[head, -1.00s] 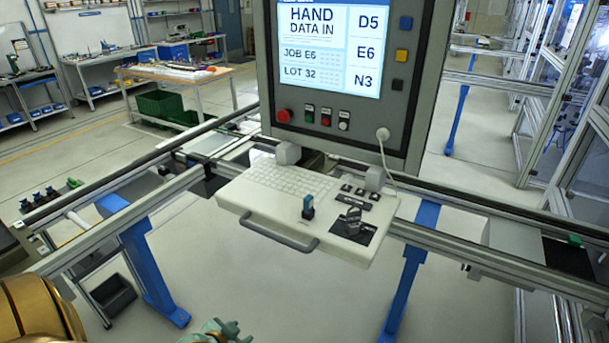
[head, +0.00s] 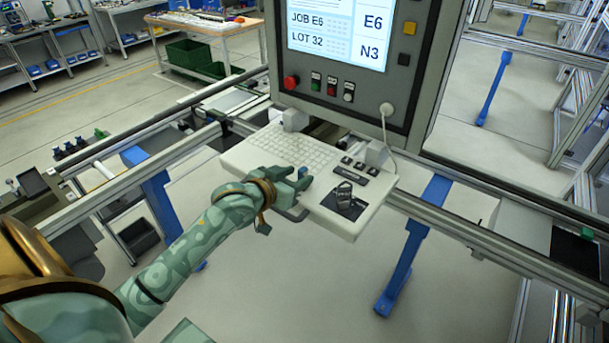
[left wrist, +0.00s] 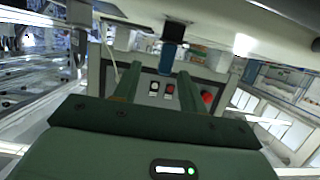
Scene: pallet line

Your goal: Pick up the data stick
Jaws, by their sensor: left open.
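The data stick stood upright on the pale keyboard shelf (head: 240,161) in the earlier head view, with a blue top and a dark lower part. Now only a bit of the blue stick (head: 303,171) shows there, mostly hidden by my left gripper (head: 299,180). The left wrist view is upside down and shows the stick (left wrist: 168,57) just beyond the fingertips, roughly in line with the gap between them. My left gripper (left wrist: 158,78) is open and empty in that view. I cannot tell the exact distance left to the stick. My right gripper is not in view.
A screen panel (head: 395,90) with buttons rises behind the shelf. A white cable hangs at the panel's right.

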